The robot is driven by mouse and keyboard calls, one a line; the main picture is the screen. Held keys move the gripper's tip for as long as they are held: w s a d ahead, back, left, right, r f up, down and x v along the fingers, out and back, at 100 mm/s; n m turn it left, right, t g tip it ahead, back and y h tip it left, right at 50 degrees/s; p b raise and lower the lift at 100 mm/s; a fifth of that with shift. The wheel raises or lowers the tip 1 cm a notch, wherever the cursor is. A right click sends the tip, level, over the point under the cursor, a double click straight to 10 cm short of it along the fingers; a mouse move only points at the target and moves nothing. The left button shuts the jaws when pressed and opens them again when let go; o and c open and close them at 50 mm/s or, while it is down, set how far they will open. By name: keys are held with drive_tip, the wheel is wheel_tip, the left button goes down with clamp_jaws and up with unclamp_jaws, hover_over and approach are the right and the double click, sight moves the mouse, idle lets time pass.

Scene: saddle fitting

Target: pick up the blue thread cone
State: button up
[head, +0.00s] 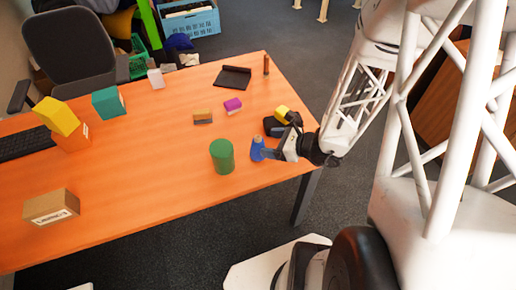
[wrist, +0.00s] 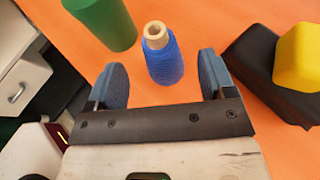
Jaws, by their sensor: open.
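The blue thread cone (head: 257,150) stands upright on the orange table near its right edge in the head view. In the wrist view the cone (wrist: 164,60) shows its pale hollow core at the top. My gripper (head: 269,147) is at the cone's right side in the head view. In the wrist view my gripper (wrist: 163,78) is open and empty, with one blue-grey finger to each side of the cone's near end. The cone lies ahead of the palm, roughly midway between the fingers. I cannot tell whether either finger touches it.
A green cylinder (head: 222,156) stands close to the left of the cone. A black item (wrist: 258,58) with a yellow block (wrist: 300,55) lies to the right. The table's front right is clear.

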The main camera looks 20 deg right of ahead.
sight(263, 142)
drive_tip(key=shift+w+a, duration=0.1)
drive_tip(key=shift+a, duration=0.05)
drive_tip(key=shift+x, duration=2.45)
drive_tip(key=c, duration=1)
drive_tip(key=shift+r, duration=5)
